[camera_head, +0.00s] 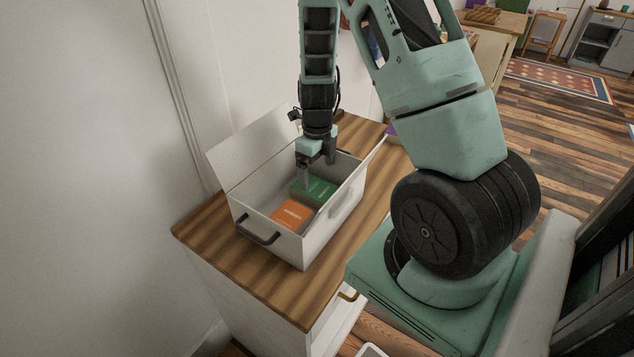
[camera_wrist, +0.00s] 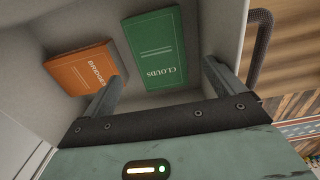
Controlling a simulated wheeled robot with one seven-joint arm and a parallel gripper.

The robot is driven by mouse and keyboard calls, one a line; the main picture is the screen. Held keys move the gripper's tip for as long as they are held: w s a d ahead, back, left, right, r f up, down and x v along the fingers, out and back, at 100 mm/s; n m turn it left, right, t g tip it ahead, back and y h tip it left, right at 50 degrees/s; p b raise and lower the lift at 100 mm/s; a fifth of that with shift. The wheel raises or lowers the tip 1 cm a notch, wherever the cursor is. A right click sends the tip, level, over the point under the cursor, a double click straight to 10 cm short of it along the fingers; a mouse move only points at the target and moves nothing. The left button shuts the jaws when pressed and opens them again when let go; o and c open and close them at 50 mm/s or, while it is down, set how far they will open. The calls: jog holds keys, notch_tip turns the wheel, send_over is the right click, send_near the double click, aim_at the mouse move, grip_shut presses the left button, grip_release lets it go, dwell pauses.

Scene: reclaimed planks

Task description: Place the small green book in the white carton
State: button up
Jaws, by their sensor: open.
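The white carton (camera_head: 330,217) stands open on a wooden-topped cabinet, its flaps raised. The small green book (camera_head: 315,191) lies inside on the carton's floor, cover up. In the wrist view the green book (camera_wrist: 155,50) reads "CLOUDS" and lies flat beside an orange book. My gripper (camera_head: 314,180) points down into the carton, above the books. In the wrist view my gripper (camera_wrist: 158,85) has its two fingers wide apart with nothing between them; the green book shows beyond the fingertips, apart from them.
An orange book (camera_head: 293,214) marked "BRIDGES" lies in the carton; it also shows in the wrist view (camera_wrist: 82,70). The wooden top (camera_head: 270,285) is clear in front of the carton. A pale wall (camera_head: 90,150) stands close at the left.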

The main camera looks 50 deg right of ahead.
aim_at(317, 188)
notch_tip(317, 188, up, 5)
jog(key=s+a+r+n+y, duration=0.15)
jog(key=a+r+n, duration=0.25)
jog(key=a+n, duration=0.7)
jog(key=s+a+r+n, duration=0.2)
jog(key=a+r+n, duration=0.2)
jog(key=a+n, duration=0.65)
jog(key=s+a+r+n, duration=0.2)
jog(key=s+a+n, duration=0.4)
jog(key=n, duration=0.4)
jog(key=s+a+r+n, duration=0.3)
jog(key=s+a+n, duration=0.3)
jog(key=s+n, duration=0.3)
jog(key=shift+a+n+h, duration=0.25)
jog(key=shift+n+h, duration=0.2)
jog(key=shift+n, duration=0.4)
